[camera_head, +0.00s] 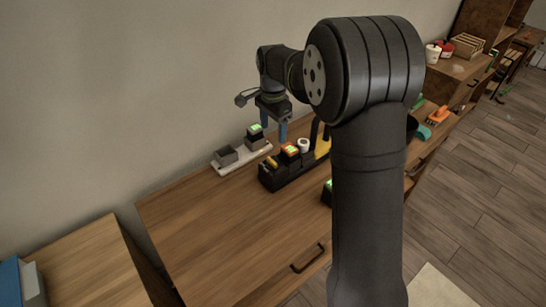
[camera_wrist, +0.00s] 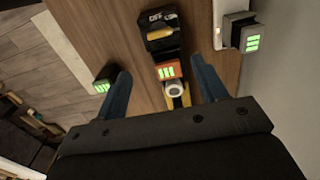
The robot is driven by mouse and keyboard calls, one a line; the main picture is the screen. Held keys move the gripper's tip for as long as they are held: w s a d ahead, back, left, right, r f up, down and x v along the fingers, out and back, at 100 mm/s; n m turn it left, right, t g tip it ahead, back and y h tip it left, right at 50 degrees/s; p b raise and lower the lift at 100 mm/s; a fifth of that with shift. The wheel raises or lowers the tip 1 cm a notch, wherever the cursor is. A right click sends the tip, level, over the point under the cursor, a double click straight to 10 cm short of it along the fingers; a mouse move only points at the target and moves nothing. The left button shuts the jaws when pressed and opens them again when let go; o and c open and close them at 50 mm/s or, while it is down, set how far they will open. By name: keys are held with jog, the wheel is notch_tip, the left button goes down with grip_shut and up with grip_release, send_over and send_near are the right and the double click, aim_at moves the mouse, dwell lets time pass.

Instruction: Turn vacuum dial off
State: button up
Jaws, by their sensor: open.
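A black unit with yellow parts, possibly the vacuum, stands on the wooden cabinet top; its black body (camera_head: 285,177) shows in the head view and also in the wrist view (camera_wrist: 161,42). An orange block with a green display (camera_wrist: 167,71) sits on it. Next to the block is a round white piece with a grey centre (camera_wrist: 176,89), also in the head view (camera_head: 303,145); I cannot tell whether it is the dial or how it is turned. My gripper (camera_head: 274,129) is open and empty above the unit. In the wrist view its blue fingers (camera_wrist: 161,69) straddle the unit, apart from it.
A white strip with grey blocks (camera_head: 229,163) lies near the wall; a grey block with a green display (camera_wrist: 238,34) is close by my right finger in the wrist view. A black block with a green display (camera_wrist: 103,80) is near the other finger. The cabinet's left top (camera_head: 205,220) is bare.

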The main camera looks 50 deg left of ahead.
aim_at(272, 163)
notch_tip(272, 163, down, 12)
jog(key=shift+f, duration=0.2)
jog(key=c, duration=1)
